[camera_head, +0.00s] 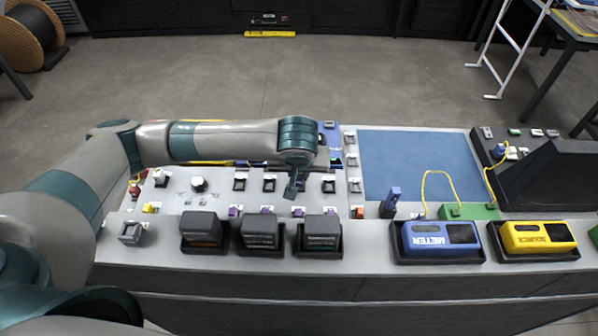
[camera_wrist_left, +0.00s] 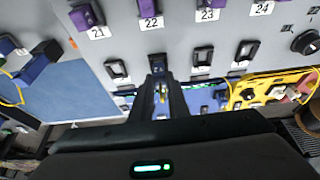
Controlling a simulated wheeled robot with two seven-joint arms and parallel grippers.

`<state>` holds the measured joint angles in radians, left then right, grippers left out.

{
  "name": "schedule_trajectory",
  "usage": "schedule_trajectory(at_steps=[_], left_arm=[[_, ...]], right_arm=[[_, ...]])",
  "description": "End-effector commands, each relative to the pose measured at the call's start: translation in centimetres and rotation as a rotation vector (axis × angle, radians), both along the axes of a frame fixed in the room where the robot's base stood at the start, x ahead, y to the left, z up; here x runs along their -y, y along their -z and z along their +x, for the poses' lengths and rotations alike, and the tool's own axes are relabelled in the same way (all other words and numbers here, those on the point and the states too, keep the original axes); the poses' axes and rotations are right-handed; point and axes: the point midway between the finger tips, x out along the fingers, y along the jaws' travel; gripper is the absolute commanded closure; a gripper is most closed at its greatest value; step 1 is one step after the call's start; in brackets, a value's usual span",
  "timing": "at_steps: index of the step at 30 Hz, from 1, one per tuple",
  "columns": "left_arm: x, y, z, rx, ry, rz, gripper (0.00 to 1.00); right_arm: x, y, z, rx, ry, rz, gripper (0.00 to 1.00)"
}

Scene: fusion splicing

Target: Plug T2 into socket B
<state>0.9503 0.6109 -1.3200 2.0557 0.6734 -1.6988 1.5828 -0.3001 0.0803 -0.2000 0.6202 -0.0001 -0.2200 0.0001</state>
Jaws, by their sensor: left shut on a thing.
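My left gripper (camera_head: 292,188) points down over the grey sloped panel (camera_head: 218,190), at a row of small dark sockets (camera_head: 269,182). In the left wrist view its fingers (camera_wrist_left: 159,92) are closed together in line with the column marked 22, on a small dark piece (camera_wrist_left: 157,64) largely hidden between them. I cannot tell whether this piece touches the panel or is seated in it. Purple plugs (camera_wrist_left: 149,15) stand in a row above labels 21 to 24. No marking T2 or B can be read. My right gripper is out of view.
Dark boxes in black trays (camera_head: 261,232) line the panel's front. Blue (camera_head: 438,238) and yellow (camera_head: 538,238) devices sit at the front right. A yellow cable (camera_head: 441,173) loops up near a green block (camera_head: 468,212).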

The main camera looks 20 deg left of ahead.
Motion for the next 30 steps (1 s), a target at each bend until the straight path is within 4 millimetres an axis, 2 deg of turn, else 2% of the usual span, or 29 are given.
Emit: schedule_trajectory(at_steps=[13,14,15,16,17,30], left_arm=[[0.01,0.60,-0.01,0.000,0.000,0.000,1.00],[0.01,0.60,-0.01,0.000,0.000,0.000,0.83],[0.01,0.59,-0.01,0.000,0.000,0.000,0.73],[0.01,0.59,-0.01,0.000,0.000,0.000,0.66],[0.01,0.59,-0.01,0.000,0.000,0.000,0.63],[0.12,0.18,-0.17,0.000,0.002,-0.001,0.63]], right_arm=[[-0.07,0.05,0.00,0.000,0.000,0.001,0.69],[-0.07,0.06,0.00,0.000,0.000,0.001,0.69],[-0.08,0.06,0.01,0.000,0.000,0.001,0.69],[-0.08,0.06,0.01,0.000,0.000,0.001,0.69],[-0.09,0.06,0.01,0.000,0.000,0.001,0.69],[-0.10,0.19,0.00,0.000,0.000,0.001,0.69]])
